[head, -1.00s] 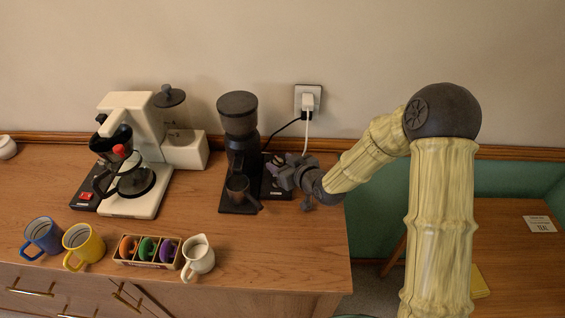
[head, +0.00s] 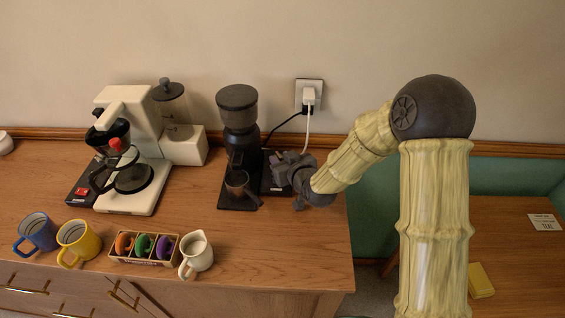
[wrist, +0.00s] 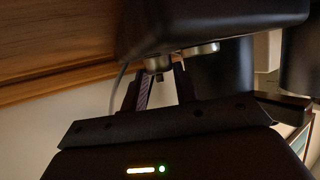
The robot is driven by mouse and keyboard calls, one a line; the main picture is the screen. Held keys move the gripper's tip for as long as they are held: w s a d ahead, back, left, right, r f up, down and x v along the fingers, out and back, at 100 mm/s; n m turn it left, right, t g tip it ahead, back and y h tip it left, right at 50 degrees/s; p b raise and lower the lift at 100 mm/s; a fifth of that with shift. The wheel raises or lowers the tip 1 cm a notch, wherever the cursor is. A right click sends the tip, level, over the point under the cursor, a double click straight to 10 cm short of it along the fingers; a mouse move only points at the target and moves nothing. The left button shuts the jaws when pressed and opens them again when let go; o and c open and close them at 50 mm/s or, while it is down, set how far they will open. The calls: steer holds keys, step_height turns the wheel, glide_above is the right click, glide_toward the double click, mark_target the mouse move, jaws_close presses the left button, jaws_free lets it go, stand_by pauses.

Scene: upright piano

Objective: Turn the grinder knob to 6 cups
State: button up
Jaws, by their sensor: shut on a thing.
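The black grinder (head: 239,125) stands upright on the wooden counter against the wall, with a dark portafilter-like cup (head: 238,183) at its front. My gripper (head: 275,170) reaches in from the right, at the black block beside the grinder's column. In the wrist view, a small silvery knob (wrist: 157,63) sticks out of a dark housing (wrist: 210,22), and my gripper's fingertips (wrist: 163,72) are shut at it. A second silvery round part (wrist: 200,48) sits beside it. The knob's markings and pointer are not readable in either view.
A white coffee maker (head: 130,195) with a glass carafe stands left. Blue (head: 37,232) and yellow (head: 78,240) mugs, a box of coloured items (head: 143,258) and a cream jug (head: 196,254) line the front. A white plug (head: 309,97) and cords hang behind my gripper.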

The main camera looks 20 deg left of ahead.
steer(key=m, duration=0.1)
steer(key=t+h+b, duration=0.1)
steer(key=m+h+b, duration=0.1)
steer(key=shift+s+a+f+m+t, duration=0.1)
steer(key=shift+s+a+m+t, duration=0.2)
steer(key=shift+a+t, duration=0.1)
steer(key=shift+a+m+t+h+p, duration=0.1)
steer(key=shift+m+t+h+p, duration=0.4)
steer(key=shift+m+h, duration=1.2)
steer(key=shift+h, duration=0.3)
steer(key=o, duration=1)
steer(key=v, duration=1.7)
steer(key=shift+s+f, duration=0.1)
steer(key=shift+s, duration=0.2)
